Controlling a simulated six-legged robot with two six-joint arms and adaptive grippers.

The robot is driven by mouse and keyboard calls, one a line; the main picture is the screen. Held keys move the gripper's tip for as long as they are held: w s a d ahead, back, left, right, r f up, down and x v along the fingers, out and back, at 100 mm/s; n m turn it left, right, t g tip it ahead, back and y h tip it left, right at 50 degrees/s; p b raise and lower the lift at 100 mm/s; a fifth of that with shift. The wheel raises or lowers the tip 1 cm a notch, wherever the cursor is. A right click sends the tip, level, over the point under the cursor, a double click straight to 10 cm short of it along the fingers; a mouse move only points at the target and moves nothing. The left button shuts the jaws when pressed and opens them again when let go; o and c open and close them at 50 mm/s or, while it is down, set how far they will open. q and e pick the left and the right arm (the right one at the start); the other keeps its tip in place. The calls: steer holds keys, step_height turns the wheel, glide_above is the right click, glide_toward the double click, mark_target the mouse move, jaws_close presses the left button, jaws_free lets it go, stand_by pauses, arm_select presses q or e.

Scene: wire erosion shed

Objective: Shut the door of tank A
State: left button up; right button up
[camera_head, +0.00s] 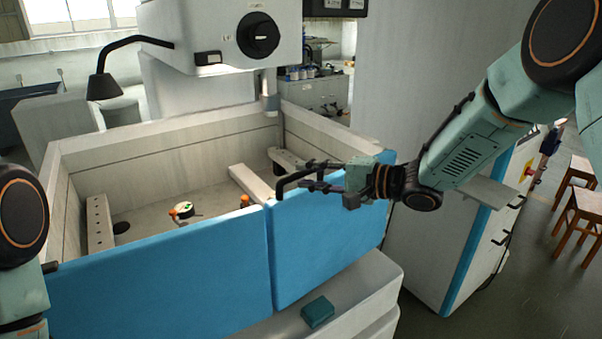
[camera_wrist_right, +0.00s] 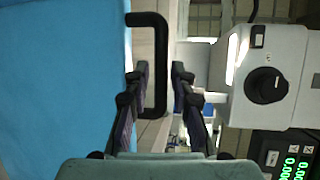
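Tank A is probably the pale open-topped tank (camera_head: 160,145), with two blue front panels. The right blue panel (camera_head: 325,240) seems to be the door; a seam divides it from the left blue panel (camera_head: 160,285). I cannot tell whether the door sits flush. A black bar handle (camera_head: 290,181) is at its top edge; it also shows in the right wrist view (camera_wrist_right: 161,65). My right gripper (camera_head: 312,176) is open at the handle. In the wrist view the handle's bar lies between the parted fingertips (camera_wrist_right: 160,75), with gaps showing. My left gripper is out of view.
A machine head (camera_head: 230,35) with a black knob hangs over the tank. A black lamp (camera_head: 104,86) stands at the left. A teal block (camera_head: 318,312) lies on the ledge below the door. A grey cabinet (camera_head: 430,245) stands close right; wooden stools (camera_head: 580,215) are farther right.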

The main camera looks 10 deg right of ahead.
mark_target(306, 175)
steer(key=shift+w+a+f, duration=0.2)
steer(key=shift+w+a, duration=0.2)
steer(key=shift+w, duration=0.1)
steer(key=shift+w+a+f, duration=0.2)
steer(key=shift+w+a, duration=0.15)
steer(key=shift+w, duration=0.15)
steer(key=shift+a, duration=0.15)
steer(key=shift+s+r, duration=0.4)
steer(key=shift+s, duration=0.05)
steer(key=shift+w+f, duration=0.4)
steer(key=shift+w, duration=0.15)
jaws_close()
steer(key=shift+s+r, duration=0.2)
steer(key=shift+s, duration=0.15)
steer(key=shift+w, duration=0.3)
steer(key=shift+s, duration=0.15)
